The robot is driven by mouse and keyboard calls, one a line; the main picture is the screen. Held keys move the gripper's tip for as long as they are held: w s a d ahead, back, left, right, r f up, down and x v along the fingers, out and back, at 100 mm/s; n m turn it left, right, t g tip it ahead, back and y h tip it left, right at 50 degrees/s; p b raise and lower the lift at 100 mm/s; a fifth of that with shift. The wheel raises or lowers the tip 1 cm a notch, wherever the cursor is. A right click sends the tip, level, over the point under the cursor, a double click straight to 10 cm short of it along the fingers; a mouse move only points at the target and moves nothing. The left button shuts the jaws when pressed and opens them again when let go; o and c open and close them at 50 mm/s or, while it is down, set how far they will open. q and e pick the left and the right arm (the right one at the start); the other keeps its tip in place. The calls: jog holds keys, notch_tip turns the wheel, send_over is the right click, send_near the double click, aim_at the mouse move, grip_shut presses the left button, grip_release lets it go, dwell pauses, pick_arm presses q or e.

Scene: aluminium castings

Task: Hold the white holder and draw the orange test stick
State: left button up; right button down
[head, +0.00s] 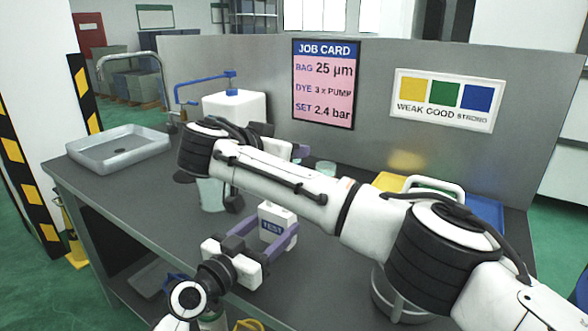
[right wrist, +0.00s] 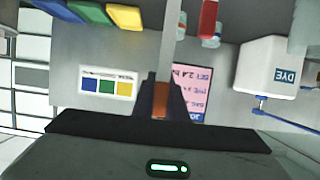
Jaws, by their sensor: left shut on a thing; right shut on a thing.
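The white holder (head: 277,218), with a dark label reading TEST, stands between the purple fingers of my left gripper (head: 270,230) above the bench; the gripper is shut on it. My right arm crosses in front in the head view and hides most of my right gripper (head: 300,151); only a bit of purple finger shows beyond the arm. In the right wrist view my right gripper (right wrist: 160,85) is shut on the orange test stick (right wrist: 160,98). A pale grey strip reaches out from the orange part, away from the wrist. The holder is not seen in that view.
A metal tray (head: 120,148) lies at the back left of the bench. A white dye tank (right wrist: 268,68) with a blue pump stands by the panel. A pale cup (head: 212,194) stands left of the holder. Yellow, green and blue pads (right wrist: 84,12) lie right, partly behind my arm.

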pick_arm(q)
jog(key=o, duration=1.1)
pick_arm(e)
jog(key=shift+r, duration=0.25)
